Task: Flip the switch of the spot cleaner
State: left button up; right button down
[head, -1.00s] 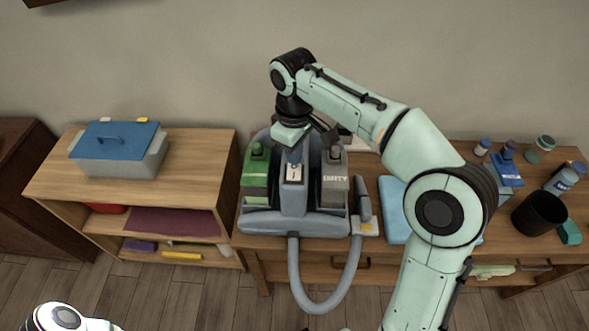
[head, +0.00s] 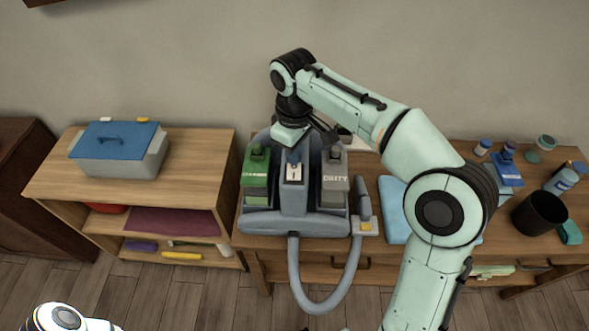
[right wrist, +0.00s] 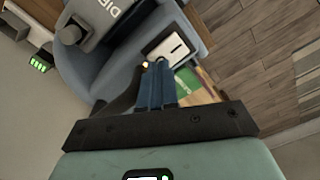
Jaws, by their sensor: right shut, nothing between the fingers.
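The spot cleaner (head: 262,224) is a grey-blue machine standing on the right wooden cabinet. It has a green tank (head: 255,178) on the left and a grey tank marked "DIRTY" (head: 334,184) on the right. A white switch plate with a dark mark (head: 294,172) sits on its middle column, and it also shows in the right wrist view (right wrist: 174,46). My right gripper (head: 294,157) points down over the column, its blue fingertips (right wrist: 157,66) together and empty, close to the plate. Contact with the switch cannot be told. My left gripper is out of view.
The hose (head: 322,306) loops down in front of the cabinet to a nozzle (head: 362,206). A blue cloth (head: 392,190), a black cup (head: 539,212) and several bottles lie right. A blue-lidded box (head: 118,140) stands on the left shelf unit.

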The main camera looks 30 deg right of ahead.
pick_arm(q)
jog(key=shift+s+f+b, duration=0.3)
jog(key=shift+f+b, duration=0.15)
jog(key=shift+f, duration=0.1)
pick_arm(e)
jog(key=shift+f, duration=0.95)
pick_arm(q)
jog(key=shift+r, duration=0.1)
pick_arm(e)
jog(key=shift+r, duration=0.1)
jog(key=shift+r+p, duration=1)
jog(key=shift+r, duration=0.3)
jog(key=shift+r+p, duration=1.4)
jog(key=shift+r, duration=0.85)
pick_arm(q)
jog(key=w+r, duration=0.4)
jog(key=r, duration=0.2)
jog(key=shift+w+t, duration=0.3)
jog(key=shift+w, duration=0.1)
pick_arm(e)
jog(key=shift+w+f, duration=0.1)
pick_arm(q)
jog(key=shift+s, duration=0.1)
